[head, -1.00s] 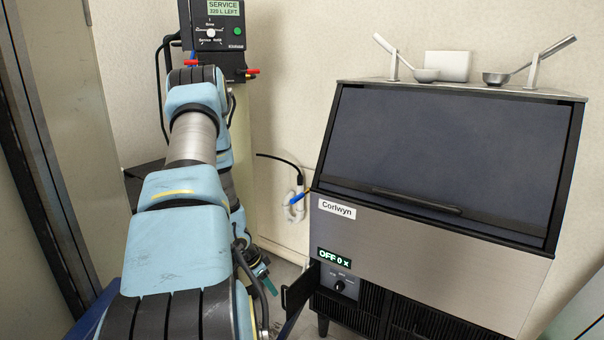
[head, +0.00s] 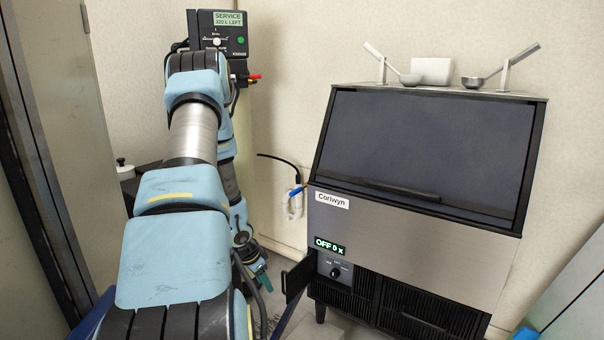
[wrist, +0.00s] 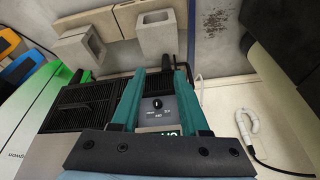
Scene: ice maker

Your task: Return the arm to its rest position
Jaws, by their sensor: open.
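My arm (head: 190,185) reaches forward on the left side of the head view, bent downward at its far end. My gripper (head: 262,280) is low, left of the ice maker (head: 405,235), and shows small with teal fingers. In the wrist view my gripper (wrist: 153,75) is open with nothing between its fingers. The ice maker's control panel with a knob (wrist: 156,103) shows behind and between the fingers; I cannot tell the exact gap. The ice maker's display reads OFF, and its dark lid (head: 425,150) is closed.
A service filter unit (head: 222,38) stands behind my arm. A small black door (head: 297,280) stands open at the ice maker's lower left. A hose (head: 293,202) hangs on the wall. Scoops (head: 472,82) rest on top. Concrete blocks (wrist: 82,45) show in the wrist view.

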